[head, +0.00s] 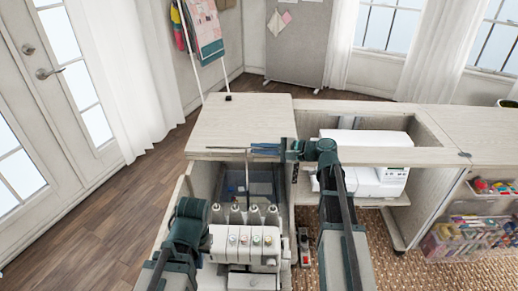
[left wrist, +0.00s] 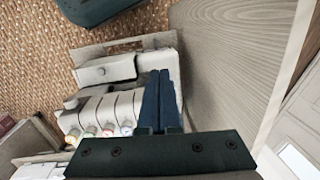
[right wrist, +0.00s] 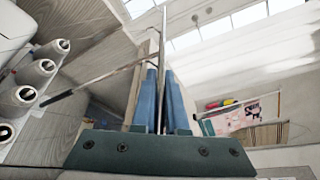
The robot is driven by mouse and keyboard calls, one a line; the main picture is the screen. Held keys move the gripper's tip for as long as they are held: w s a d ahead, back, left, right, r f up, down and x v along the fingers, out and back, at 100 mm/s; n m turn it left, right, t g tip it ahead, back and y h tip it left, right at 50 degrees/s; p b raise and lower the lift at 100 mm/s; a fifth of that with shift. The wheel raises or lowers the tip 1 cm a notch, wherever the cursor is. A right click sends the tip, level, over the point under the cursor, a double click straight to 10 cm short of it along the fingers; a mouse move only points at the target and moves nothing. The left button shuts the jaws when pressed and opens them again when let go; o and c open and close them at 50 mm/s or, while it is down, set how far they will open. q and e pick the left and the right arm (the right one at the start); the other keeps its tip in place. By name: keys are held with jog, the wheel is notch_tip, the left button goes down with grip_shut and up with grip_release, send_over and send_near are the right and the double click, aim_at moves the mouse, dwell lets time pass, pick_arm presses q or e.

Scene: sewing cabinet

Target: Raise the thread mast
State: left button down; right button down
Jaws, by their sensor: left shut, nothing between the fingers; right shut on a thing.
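The white serger (head: 243,247) stands in the open cabinet bay, with several grey thread cones (head: 240,214) behind its top. The thread mast (head: 247,172) is a thin upright metal rod behind the cones, with a thin crossbar at its top. My right gripper (head: 266,150) reaches in from the right at the crossbar's height. In the right wrist view its blue fingers (right wrist: 163,95) are shut on the mast's rod (right wrist: 162,45). My left gripper (head: 206,242) is shut and empty beside the serger's left end; its fingers (left wrist: 160,95) also show beside the serger (left wrist: 105,105) in the left wrist view.
The cabinet top (head: 240,120) lies just behind the mast. A white sewing machine (head: 365,175) sits in the opening to the right. A small red-and-grey object (head: 304,247) is right of the serger. Clear bins (head: 470,235) stand at far right.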

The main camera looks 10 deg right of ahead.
pick_arm(q)
jog(key=shift+w+r, duration=0.1)
jog(key=shift+r, duration=0.35)
pick_arm(e)
jog(key=shift+w+r, duration=0.1)
jog(key=shift+r, duration=0.35)
jog(key=c, duration=0.9)
grip_release()
jog(key=shift+r, duration=0.1)
jog(key=shift+c, duration=0.2)
pick_arm(q)
notch_tip(320, 180, up, 3)
jog(key=p, duration=0.3)
pick_arm(e)
jog(key=v, duration=1.4)
